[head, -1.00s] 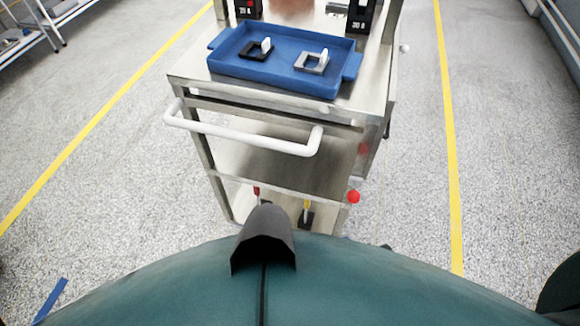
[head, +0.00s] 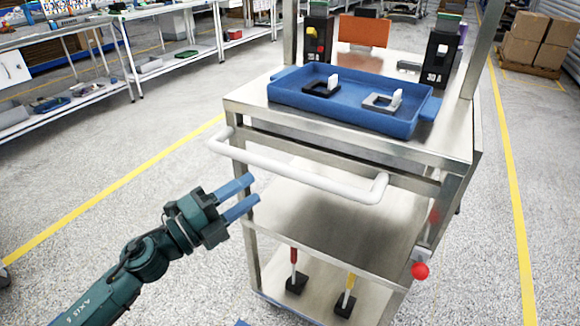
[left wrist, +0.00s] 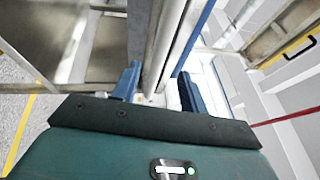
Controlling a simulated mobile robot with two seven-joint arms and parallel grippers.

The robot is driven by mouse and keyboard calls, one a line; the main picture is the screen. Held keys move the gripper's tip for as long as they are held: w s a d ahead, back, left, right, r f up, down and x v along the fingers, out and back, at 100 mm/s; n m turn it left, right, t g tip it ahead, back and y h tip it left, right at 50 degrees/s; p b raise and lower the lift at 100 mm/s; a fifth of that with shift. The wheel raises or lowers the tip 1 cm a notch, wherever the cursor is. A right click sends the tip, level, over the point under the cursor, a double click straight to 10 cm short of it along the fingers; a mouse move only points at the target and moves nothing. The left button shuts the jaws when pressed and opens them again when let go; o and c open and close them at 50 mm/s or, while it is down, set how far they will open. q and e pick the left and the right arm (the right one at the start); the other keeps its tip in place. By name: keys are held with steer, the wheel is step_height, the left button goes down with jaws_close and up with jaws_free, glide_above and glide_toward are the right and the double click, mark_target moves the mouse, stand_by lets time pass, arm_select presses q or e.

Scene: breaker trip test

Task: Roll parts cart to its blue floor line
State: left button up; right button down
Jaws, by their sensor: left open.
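The metal parts cart (head: 455,150) stands in front of me in the head view, with a white push handle (head: 300,172) across its near side. My left gripper (head: 248,193) is open, its two blue fingers pointing at the cart, close to the left part of the handle and a little below it in the picture. In the left wrist view a pale bar, apparently the handle (left wrist: 172,45), runs between the spread fingers; contact cannot be told. A small blue sliver (head: 241,323) shows on the floor at the bottom edge, perhaps the blue line. My right gripper is out of view.
A blue tray (head: 345,112) with two small bracket-like parts sits on the cart top, breaker units (head: 437,62) behind it. A red knob (head: 420,271) sticks out at the cart's right. Yellow lines (head: 515,195) flank the cart; workbenches (head: 60,45) stand left, boxes (head: 535,40) far right.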

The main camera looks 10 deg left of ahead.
arm_select(q)
steer(key=p+x, duration=0.1)
steer(key=x, duration=1)
steer(key=shift+p, duration=0.3)
steer(key=shift+c, duration=0.3)
jaws_close()
